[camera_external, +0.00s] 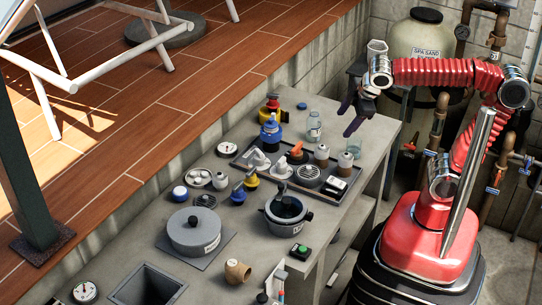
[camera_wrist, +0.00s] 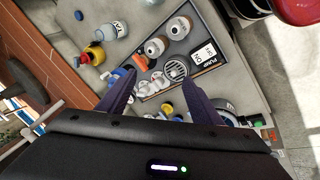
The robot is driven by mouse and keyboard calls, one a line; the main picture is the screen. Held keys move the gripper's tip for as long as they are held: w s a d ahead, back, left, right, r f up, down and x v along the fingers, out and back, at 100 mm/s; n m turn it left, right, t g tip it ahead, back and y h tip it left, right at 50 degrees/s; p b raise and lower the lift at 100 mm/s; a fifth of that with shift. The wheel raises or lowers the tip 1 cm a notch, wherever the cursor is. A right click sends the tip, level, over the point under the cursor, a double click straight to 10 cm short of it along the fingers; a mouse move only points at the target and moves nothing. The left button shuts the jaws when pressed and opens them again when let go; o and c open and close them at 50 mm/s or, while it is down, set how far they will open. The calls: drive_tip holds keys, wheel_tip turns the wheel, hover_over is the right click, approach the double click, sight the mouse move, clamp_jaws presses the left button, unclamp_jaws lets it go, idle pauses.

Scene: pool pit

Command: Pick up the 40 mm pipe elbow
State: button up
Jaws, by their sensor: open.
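White pipe fittings (camera_external: 281,168) lie in a dark tray (camera_external: 335,188) on the bench; at least one looks elbow-shaped, but I cannot tell which is the 40 mm elbow. A tan, bent fitting or cup (camera_external: 238,271) stands apart near the bench's front. My gripper (camera_external: 348,118) is open and empty, raised above the far right end of the bench, beyond the tray. In the wrist view my gripper (camera_wrist: 156,82) points down, with the white fittings (camera_wrist: 152,86) showing between its fingers, well below them. The fingers hide parts of the tray.
The tray also holds brown-and-white bottles (camera_external: 321,155), an orange-topped item and a round grille. Pots (camera_external: 194,231) and a square opening (camera_external: 147,288) lie nearer the front. Air above the bench is clear.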

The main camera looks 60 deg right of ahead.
drive_tip(key=w+a+n+t+h, duration=0.1)
drive_tip(key=w+a+n, duration=0.3)
drive_tip(key=a, duration=0.5)
drive_tip(key=w+a+n+t, duration=0.1)
drive_tip(key=w+a+n, duration=0.1)
drive_tip(key=a+n, duration=0.55)
drive_tip(key=w+a+n+t+h, duration=0.15)
drive_tip(key=w+a+n, duration=0.25)
drive_tip(key=a, duration=0.6)
drive_tip(key=s+a+f+n+t+y, duration=0.15)
drive_tip(key=s+a+n, duration=0.25)
drive_tip(key=a, duration=0.6)
drive_tip(key=s+a+n+t+y, duration=0.1)
drive_tip(key=s+a+n+t, duration=0.2)
drive_tip(key=a, duration=0.6)
drive_tip(key=s+a+f+n+t+y, duration=0.15)
drive_tip(key=s+a+n, duration=0.3)
drive_tip(key=a, duration=0.55)
approach(238, 272)
drive_tip(key=shift+w+d+f+n+g, duration=0.15)
drive_tip(key=shift+w+d+f+g, duration=0.15)
drive_tip(key=shift+w+f, duration=0.25)
drive_tip(key=shift+w+d+f+n+g, duration=0.15)
drive_tip(key=shift+w+d+f, duration=0.2)
drive_tip(key=shift+w, duration=0.3)
drive_tip(key=shift+x, duration=4.35)
